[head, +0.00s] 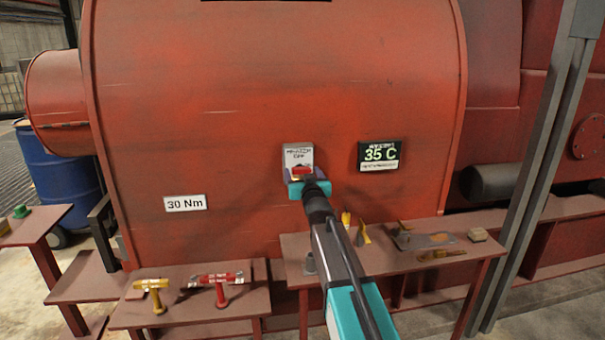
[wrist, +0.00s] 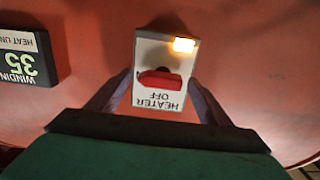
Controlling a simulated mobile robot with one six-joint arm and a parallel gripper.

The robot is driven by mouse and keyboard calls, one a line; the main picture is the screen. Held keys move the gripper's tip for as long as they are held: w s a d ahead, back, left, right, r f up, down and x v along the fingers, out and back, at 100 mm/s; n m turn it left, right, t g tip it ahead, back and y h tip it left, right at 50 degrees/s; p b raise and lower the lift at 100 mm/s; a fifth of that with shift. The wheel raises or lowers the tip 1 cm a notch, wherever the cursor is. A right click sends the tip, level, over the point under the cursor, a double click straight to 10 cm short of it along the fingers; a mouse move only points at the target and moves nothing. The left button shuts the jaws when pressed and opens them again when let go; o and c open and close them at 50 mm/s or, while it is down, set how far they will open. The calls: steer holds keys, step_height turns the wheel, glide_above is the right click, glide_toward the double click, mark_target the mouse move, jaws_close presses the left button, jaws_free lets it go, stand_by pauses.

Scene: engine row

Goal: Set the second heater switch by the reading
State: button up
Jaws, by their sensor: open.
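The heater switch is a pale plate (head: 299,155) on the red machine casing, and it also shows in the wrist view (wrist: 163,75). Its label reads HEATER OFF, upside down in the wrist view. A red knob (wrist: 159,81) sits at its middle, and an orange-yellow lamp (wrist: 184,45) is lit at one corner. A dark display (head: 379,154) to the right reads 35 C. My gripper (head: 302,176) is open in front of the switch, its fingers either side of the plate in the wrist view. I cannot tell whether they touch it.
A 30 Nm label (head: 185,203) is on the casing. Below, a brown bench (head: 190,320) holds yellow and red T-shaped tools, and another bench (head: 440,262) holds small tools. A grey post (head: 540,165) stands at the right, and a blue barrel (head: 55,180) at the left.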

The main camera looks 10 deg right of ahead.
steer(key=shift+w, duration=0.1)
steer(key=shift+a, duration=0.1)
steer(key=c, duration=1)
steer(key=shift+c, duration=0.2)
steer(key=shift+f+n+b, duration=0.15)
steer(key=shift+n+b, duration=0.35)
steer(key=shift+b, duration=0.4)
steer(key=shift+n+b, duration=0.8)
steer(key=shift+b, duration=0.35)
steer(key=n+b, duration=0.5)
steer(key=shift+n, duration=0.3)
steer(key=n+b, duration=0.1)
steer(key=n, duration=0.2)
steer(key=n+b, duration=0.1)
steer(key=n, duration=0.1)
steer(key=shift+r+b, duration=0.25)
steer(key=shift+b, duration=0.05)
steer(key=shift+a+r+n+b, duration=0.15)
steer(key=shift+n+b, duration=0.4)
steer(key=shift+n, duration=1.85)
